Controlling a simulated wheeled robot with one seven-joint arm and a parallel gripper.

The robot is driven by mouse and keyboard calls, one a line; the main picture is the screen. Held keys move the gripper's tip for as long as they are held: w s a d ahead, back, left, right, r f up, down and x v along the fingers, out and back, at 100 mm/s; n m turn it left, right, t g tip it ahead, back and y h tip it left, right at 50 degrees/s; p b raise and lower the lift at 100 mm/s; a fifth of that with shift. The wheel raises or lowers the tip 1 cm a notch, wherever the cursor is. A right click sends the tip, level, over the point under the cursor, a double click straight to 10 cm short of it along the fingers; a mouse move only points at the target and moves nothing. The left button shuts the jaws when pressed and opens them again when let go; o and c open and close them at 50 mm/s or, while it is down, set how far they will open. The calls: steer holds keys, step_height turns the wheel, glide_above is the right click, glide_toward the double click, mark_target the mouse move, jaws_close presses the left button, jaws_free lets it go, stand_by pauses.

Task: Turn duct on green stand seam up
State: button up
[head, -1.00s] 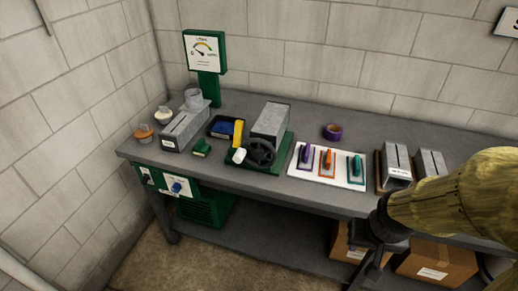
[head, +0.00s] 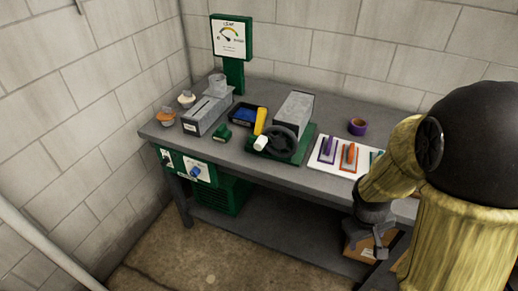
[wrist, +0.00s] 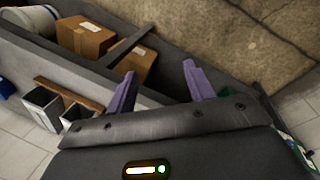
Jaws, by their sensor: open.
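The grey duct (head: 296,110) sits on the green stand (head: 300,156) in the middle of the bench. A black handwheel (head: 282,141) with a white knob (head: 261,143) is at the stand's front. No seam on this duct can be made out. My gripper (head: 372,250) hangs in front of the bench edge, to the right of and lower than the stand, apart from it. In the wrist view its two purple fingers (wrist: 158,90) are spread with nothing between them. The stand's duct cannot be made out in the wrist view.
Left of the stand are a long slotted grey duct (head: 208,113), a black tray (head: 247,115) and a gauge (head: 232,40). A white board (head: 330,168) with coloured tools and a tape roll (head: 357,126) are right. Cardboard boxes (wrist: 84,38) sit on the lower shelf.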

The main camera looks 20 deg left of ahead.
mark_target(257, 148)
steer(key=w+a+f+n+t+h+b, duration=0.3)
steer(key=w+a+f+n+t+h, duration=0.3)
steer(key=w+a+n, duration=0.55)
steer(key=s+a+r+n+t+y+b, duration=0.1)
steer(key=a+n+t, duration=0.4)
steer(key=a, duration=0.8)
steer(key=s+a+r+n+t+y+b, duration=0.1)
steer(key=s+a+r+n+t+y, duration=0.2)
steer(key=a+n, duration=0.7)
steer(key=a+r+t+y, duration=0.2)
steer(key=a+y, duration=0.1)
steer(key=shift+s+a+t+b, duration=0.25)
steer(key=shift+s+t+b, duration=0.05)
steer(key=shift+t+b, duration=0.1)
steer(key=shift+n, duration=0.25)
steer(key=w, duration=0.5)
steer(key=w+d+p, duration=0.1)
steer(key=w, duration=0.5)
steer(key=w+p, duration=0.1)
steer(key=w, duration=0.5)
steer(key=shift+w+d+f, duration=0.1)
steer(key=shift+w+d, duration=0.05)
steer(key=shift+w, duration=0.05)
steer(key=shift+c, duration=0.2)
jaws_close()
